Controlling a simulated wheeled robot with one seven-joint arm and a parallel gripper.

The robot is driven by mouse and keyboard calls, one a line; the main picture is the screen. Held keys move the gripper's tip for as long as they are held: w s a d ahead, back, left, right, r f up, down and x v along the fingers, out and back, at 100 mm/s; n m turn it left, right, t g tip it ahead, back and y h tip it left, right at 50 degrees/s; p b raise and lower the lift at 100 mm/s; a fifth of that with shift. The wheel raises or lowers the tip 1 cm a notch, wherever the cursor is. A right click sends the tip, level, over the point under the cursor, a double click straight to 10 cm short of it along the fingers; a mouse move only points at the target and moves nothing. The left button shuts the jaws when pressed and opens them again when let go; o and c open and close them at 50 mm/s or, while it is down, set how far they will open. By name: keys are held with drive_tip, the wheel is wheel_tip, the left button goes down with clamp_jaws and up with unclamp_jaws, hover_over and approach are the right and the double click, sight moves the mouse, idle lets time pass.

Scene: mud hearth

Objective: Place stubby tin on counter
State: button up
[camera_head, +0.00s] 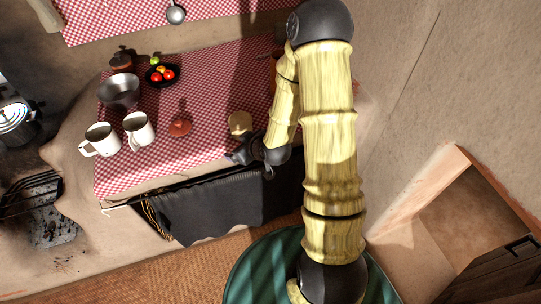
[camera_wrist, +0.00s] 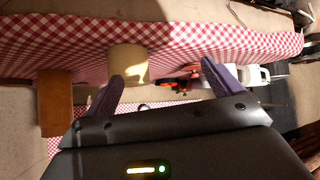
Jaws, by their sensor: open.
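A short, cream-yellow cylinder, which looks like the stubby tin (camera_head: 240,121), stands upright on the red-checked cloth of the counter (camera_head: 205,100), near its front right part. My gripper (camera_head: 241,156) is just in front of it at the counter's front edge. In the wrist view the tin (camera_wrist: 128,62) shows just beyond the left fingertip, and my gripper (camera_wrist: 163,72) has its two purple-grey fingers spread wide with nothing held between them. The tin appears apart from the fingers, though contact with the left one cannot be told.
A reddish-brown round pot (camera_head: 180,127) and two white mugs (camera_head: 138,130) (camera_head: 101,139) stand left of the tin. Behind are a metal bowl (camera_head: 119,91) and a dark plate of fruit (camera_head: 160,75). An orange-brown block (camera_wrist: 57,100) stands near the tin. A dark cloth (camera_head: 215,207) hangs below.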

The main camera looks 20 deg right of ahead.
drive_tip(key=s+d+r+m+g+h, duration=0.3)
drive_tip(key=s+r+m+g, duration=0.2)
drive_tip(key=s+r, duration=0.8)
drive_tip(key=s+g, duration=0.1)
drive_tip(key=s, duration=0.2)
drive_tip(key=shift+s+r+g, duration=0.3)
drive_tip(key=shift+s+r, duration=0.05)
drive_tip(key=shift+r, duration=0.05)
drive_tip(key=shift+o, duration=0.4)
